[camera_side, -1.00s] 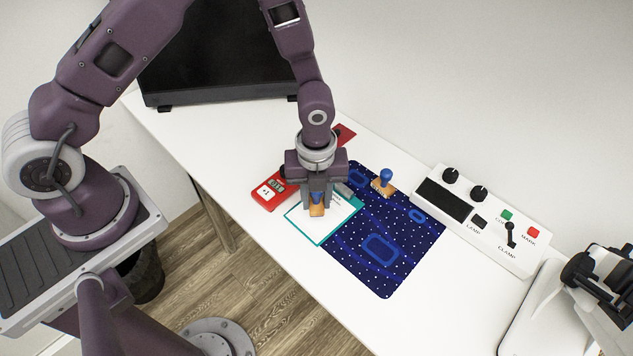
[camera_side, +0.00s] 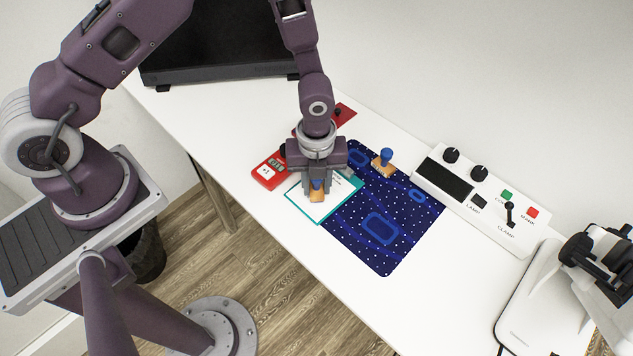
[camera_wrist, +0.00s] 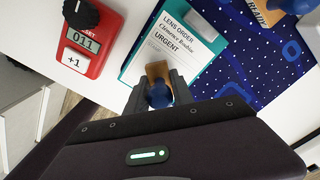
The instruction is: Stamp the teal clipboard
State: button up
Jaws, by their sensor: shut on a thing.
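The teal clipboard (camera_side: 319,221) lies on the white table, overlapping the left edge of the dark blue mat. It holds a white paper (camera_wrist: 176,42) reading "LENS ORDER" and "URGENT". My gripper (camera_side: 317,186) is over the clipboard, shut on a stamp with a blue handle (camera_wrist: 159,95) and a wooden base (camera_side: 317,197). In the wrist view the base covers the paper's lower part. I cannot tell whether it touches the paper. The stamp's underside is hidden. A second blue-handled stamp (camera_side: 386,158) stands on the mat; its wooden base is marked "READY" in the wrist view (camera_wrist: 264,12).
A red counter (camera_side: 268,172) reading 011, with a +1 button (camera_wrist: 75,62), lies left of the clipboard. The starry mat (camera_side: 400,235) is bare at the front. A white control box (camera_side: 430,172) stands right, a black screen (camera_side: 220,45) behind. The table's front edge is near the clipboard.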

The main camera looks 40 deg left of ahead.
jog(key=shift+f, duration=0.6)
dwell(1.1)
jog(key=shift+r, duration=3.55)
